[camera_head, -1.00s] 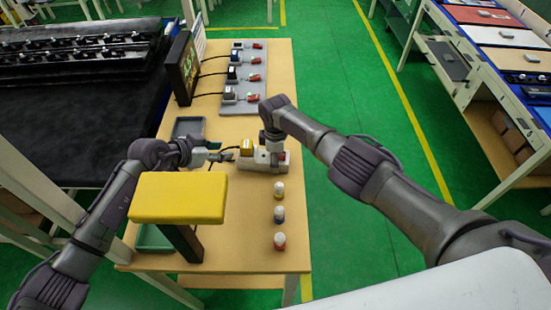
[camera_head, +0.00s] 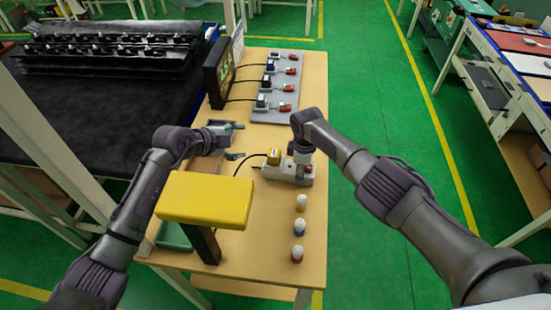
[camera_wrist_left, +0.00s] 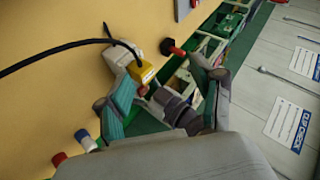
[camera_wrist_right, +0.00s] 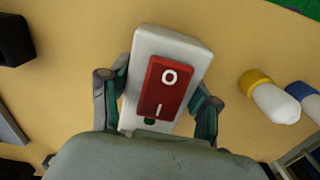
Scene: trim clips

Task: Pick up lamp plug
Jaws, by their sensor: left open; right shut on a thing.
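The yellow lamp plug (camera_head: 273,156), with a black cable, sits on the white socket block (camera_head: 270,173) on the table. The plug also shows beyond my left fingers in the left wrist view (camera_wrist_left: 146,73). My left gripper (camera_head: 236,141) is open and empty, left of the plug and apart from it. My right gripper (camera_head: 302,158) is shut on the right end of the socket block, its fingers on either side of the red switch (camera_wrist_right: 172,88) in the right wrist view.
Several plugs sit on a grey board (camera_head: 284,100) at the back, beside a dark display (camera_head: 219,72). Three white pegs with yellow (camera_head: 301,203), blue (camera_head: 300,228) and red (camera_head: 297,254) ends stand in front of the block. A green tray (camera_head: 172,236) lies near the front left.

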